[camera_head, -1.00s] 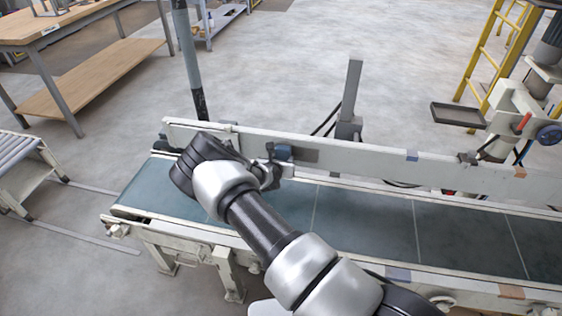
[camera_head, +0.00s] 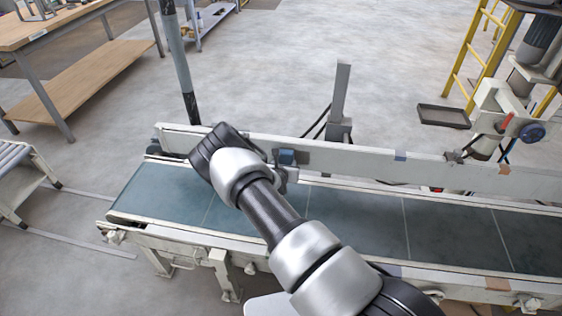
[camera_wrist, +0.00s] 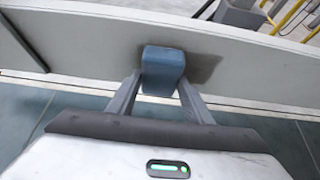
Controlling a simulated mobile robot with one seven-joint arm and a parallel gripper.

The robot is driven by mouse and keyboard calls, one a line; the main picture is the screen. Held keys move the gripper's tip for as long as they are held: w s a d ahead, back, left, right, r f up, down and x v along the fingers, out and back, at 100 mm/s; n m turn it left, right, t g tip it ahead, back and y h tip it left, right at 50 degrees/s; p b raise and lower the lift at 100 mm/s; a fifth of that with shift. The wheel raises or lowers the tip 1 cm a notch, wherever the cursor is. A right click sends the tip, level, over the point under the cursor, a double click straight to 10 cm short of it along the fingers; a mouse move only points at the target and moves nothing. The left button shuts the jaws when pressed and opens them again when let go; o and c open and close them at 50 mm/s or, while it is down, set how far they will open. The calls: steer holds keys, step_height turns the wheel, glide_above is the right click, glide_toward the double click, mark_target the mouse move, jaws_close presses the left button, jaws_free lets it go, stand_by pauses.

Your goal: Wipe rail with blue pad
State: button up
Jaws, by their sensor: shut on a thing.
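The blue pad (camera_wrist: 163,72) is held between the two fingers of my gripper (camera_wrist: 160,92) in the wrist view. It also shows in the head view (camera_head: 287,157), past the end of my arm. The pad is against the near face of the pale rail (camera_wrist: 75,40), or very close to it; contact itself is hard to make out. A dark smudge (camera_wrist: 203,66) on the rail shows just right of the pad, and the pad may cover part of it. The rail (camera_head: 390,165) runs along the conveyor's far side. My gripper (camera_head: 285,176) is partly hidden by my wrist.
The green conveyor belt (camera_head: 355,217) lies below my arm. A grey upright post (camera_head: 340,95) stands behind the rail, and a dark pole (camera_head: 178,60) stands further left. A machine with a red handle (camera_head: 507,122) stands at the right.

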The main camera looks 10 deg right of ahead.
steer(key=shift+s+d+r+p, duration=0.1)
steer(key=shift+s+d+p, duration=0.15)
steer(key=shift+d, duration=0.4)
steer(key=shift+s+d+p, duration=0.15)
steer(key=shift+d+p, duration=0.15)
steer(key=shift+d, duration=0.3)
